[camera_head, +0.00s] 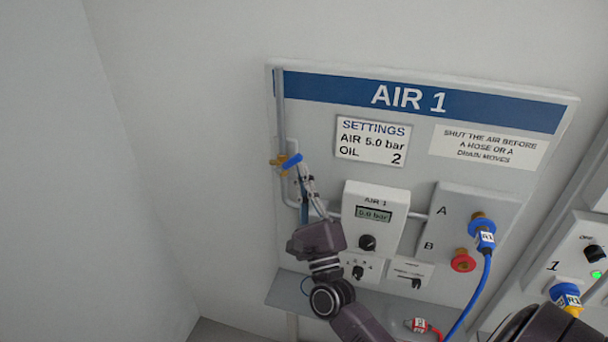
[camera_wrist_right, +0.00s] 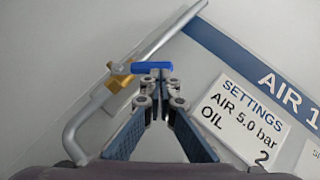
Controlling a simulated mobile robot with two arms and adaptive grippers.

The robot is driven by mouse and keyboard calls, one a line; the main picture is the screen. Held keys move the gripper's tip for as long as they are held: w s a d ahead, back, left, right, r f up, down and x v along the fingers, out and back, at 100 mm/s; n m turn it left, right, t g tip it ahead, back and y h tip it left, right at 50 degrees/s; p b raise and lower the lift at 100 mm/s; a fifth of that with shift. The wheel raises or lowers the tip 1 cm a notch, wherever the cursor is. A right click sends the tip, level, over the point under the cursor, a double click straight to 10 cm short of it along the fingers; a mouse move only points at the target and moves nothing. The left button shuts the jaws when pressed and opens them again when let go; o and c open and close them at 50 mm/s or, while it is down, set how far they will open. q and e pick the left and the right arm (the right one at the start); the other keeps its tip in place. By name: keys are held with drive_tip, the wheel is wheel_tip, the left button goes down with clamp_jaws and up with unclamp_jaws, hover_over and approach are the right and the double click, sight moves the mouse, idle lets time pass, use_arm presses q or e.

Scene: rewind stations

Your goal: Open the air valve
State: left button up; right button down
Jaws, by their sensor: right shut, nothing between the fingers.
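The air valve sits on the grey pipe at the left of the AIR 1 panel. Its brass body (camera_head: 277,161) carries a blue handle (camera_head: 292,161) that points right and slightly up, across the upright pipe. In the right wrist view the blue handle (camera_wrist_right: 153,67) lies just beyond the fingertips, with the brass body (camera_wrist_right: 121,76) to its left. My right gripper (camera_head: 302,173) is shut and empty, its tips at or very near the handle; I cannot tell whether they touch. My left gripper is not in view.
A regulator box (camera_head: 374,222) reading 5.0 bar is right of my gripper. A port box (camera_head: 495,205) holds a blue hose plug (camera_head: 483,236) and a red-ringed port (camera_head: 463,260). A red-tagged connector (camera_head: 419,325) lies on the shelf (camera_head: 290,294) below. The wall at left is clear.

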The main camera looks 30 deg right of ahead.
sight(292, 159)
drive_tip(key=shift+w+a+r, duration=0.2)
drive_tip(key=shift+w+r, duration=0.05)
drive_tip(key=shift+r, duration=0.5)
drive_tip(key=shift+w+a+r, duration=0.15)
drive_tip(key=shift+w+r, duration=0.1)
drive_tip(key=shift+r, duration=0.5)
drive_tip(key=shift+w+a+r+b, duration=0.35)
drive_tip(key=shift+w+r+b, duration=0.05)
drive_tip(key=shift+r, duration=0.05)
drive_tip(key=shift+w+a+r, duration=0.1)
